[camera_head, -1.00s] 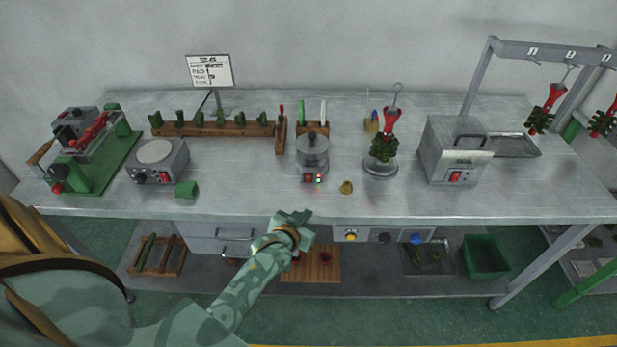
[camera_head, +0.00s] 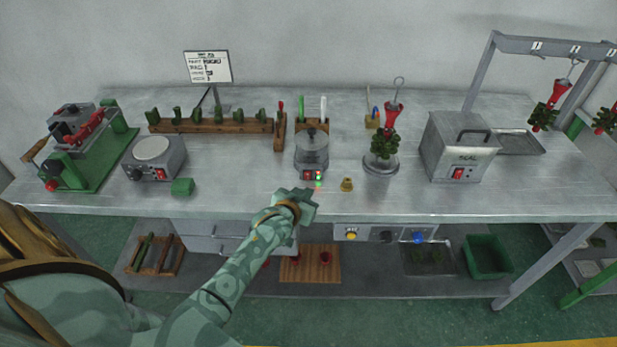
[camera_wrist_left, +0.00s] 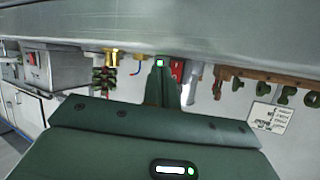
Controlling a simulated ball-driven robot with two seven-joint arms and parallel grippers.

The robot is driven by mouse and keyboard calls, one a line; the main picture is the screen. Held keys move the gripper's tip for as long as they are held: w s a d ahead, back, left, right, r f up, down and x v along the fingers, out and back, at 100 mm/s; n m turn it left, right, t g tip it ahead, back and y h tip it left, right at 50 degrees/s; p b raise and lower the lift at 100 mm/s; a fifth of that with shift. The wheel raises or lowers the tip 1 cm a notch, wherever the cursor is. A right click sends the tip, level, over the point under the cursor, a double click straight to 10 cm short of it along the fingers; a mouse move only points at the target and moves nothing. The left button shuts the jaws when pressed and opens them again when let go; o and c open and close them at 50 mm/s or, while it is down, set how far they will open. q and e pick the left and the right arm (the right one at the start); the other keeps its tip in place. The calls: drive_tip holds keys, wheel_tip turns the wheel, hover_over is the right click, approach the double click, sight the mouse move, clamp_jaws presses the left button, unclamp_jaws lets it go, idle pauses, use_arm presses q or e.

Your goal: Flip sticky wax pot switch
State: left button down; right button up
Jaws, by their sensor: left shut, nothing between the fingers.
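The sticky wax pot (camera_head: 311,150) is a small round silver pot with a dark lid knob, upright near the front middle of the bench. Its red switch (camera_head: 307,175) is low on its front face, beside a small green light (camera_head: 319,175). The switch position is too small to tell. My left gripper (camera_head: 309,195) is shut and empty, just in front of and below the switch, with no clear contact. In the left wrist view its closed fingers (camera_wrist_left: 160,85) point toward the bench and hide much of what lies ahead. My right gripper is not in view.
A small brass piece (camera_head: 347,185) stands right of the pot, and a plant-like wax tree (camera_head: 383,145) on a round base is beyond it. A grey heater box (camera_head: 458,150) is right.

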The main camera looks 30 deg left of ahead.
sight(308, 176)
use_arm(q)
drive_tip(key=shift+w+a+r, duration=0.1)
drive_tip(key=shift+w+a, duration=0.35)
drive_tip(key=shift+w, duration=0.2)
drive_tip(key=shift+w+a+r, duration=0.1)
drive_tip(key=shift+w+a, duration=0.3)
drive_tip(key=shift+w, duration=0.25)
idle(1.1)
drive_tip(key=shift+w+a+r, duration=0.1)
drive_tip(key=shift+w+a, duration=0.15)
drive_tip(key=shift+w, duration=0.15)
drive_tip(key=shift+w+a, duration=0.1)
drive_tip(key=shift+w, duration=0.15)
idle(0.7)
drive_tip(key=shift+s, duration=0.1)
drive_tip(key=shift+s+d+p, duration=0.25)
drive_tip(key=shift+s+p, duration=0.05)
drive_tip(key=shift+p, duration=0.05)
drive_tip(key=shift+s+d, duration=0.15)
drive_tip(key=shift+s, duration=0.15)
